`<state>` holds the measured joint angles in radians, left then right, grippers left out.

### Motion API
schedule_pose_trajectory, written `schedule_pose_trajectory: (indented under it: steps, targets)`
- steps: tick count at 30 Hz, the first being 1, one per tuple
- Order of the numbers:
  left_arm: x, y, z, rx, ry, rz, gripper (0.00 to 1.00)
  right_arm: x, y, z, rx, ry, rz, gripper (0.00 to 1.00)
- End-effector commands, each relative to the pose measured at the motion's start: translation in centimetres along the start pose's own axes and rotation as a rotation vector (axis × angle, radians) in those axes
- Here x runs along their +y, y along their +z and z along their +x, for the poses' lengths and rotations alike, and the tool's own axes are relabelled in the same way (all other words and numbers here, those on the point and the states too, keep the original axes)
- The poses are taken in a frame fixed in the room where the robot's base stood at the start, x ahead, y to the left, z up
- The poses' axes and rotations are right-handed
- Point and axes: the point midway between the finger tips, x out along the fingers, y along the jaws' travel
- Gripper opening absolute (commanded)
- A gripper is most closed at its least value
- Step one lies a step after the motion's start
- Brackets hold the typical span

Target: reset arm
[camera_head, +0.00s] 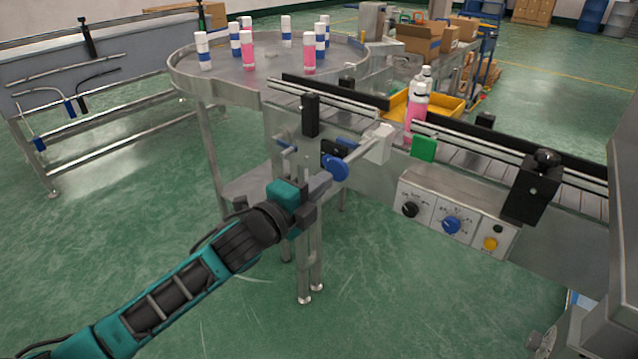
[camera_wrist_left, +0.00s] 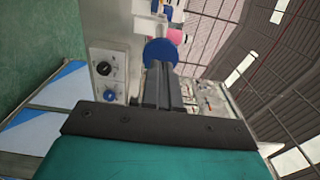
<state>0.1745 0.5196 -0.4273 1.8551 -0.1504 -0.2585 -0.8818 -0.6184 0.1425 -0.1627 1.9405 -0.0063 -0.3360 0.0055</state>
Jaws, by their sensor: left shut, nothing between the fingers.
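My left arm reaches in from the lower left of the head view. Its gripper (camera_head: 322,183) is in front of the conveyor's near side, beside a round blue knob (camera_head: 336,168). In the left wrist view the two dark fingers (camera_wrist_left: 160,68) lie together, shut and empty. Their tips point at the blue knob (camera_wrist_left: 160,50) and overlap its lower edge. Whether they touch it I cannot tell. My right gripper is not in view.
A round table (camera_head: 270,62) holds several bottles. Green floor is clear at lower centre.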

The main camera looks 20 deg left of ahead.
Motion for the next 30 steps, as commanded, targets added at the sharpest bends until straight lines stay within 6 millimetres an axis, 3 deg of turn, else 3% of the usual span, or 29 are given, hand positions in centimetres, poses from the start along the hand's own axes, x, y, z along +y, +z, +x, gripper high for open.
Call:
schedule_pose_trajectory:
  steps: [11,14,17,20,24,30]
  targets:
    - [0.1,0.0,0.0,0.0,0.001,-0.003,0.0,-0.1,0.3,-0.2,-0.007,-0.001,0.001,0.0]
    - [1.1,-0.3,-0.5,-0.005,0.019,-0.055,0.0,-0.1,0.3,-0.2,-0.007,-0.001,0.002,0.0]
    - [4.0,-1.1,-1.9,-0.024,0.069,-0.21,0.0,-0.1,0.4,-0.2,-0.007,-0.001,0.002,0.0]
    - [8.4,-2.3,-4.7,-0.074,0.146,-0.461,0.0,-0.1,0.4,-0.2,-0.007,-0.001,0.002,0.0]
    - [14.8,-4.1,-10.0,-0.202,0.253,-0.858,0.0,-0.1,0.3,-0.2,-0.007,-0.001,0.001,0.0]
    - [21.4,-6.2,-17.8,-0.43,0.345,-1.308,0.0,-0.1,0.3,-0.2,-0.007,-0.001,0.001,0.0]
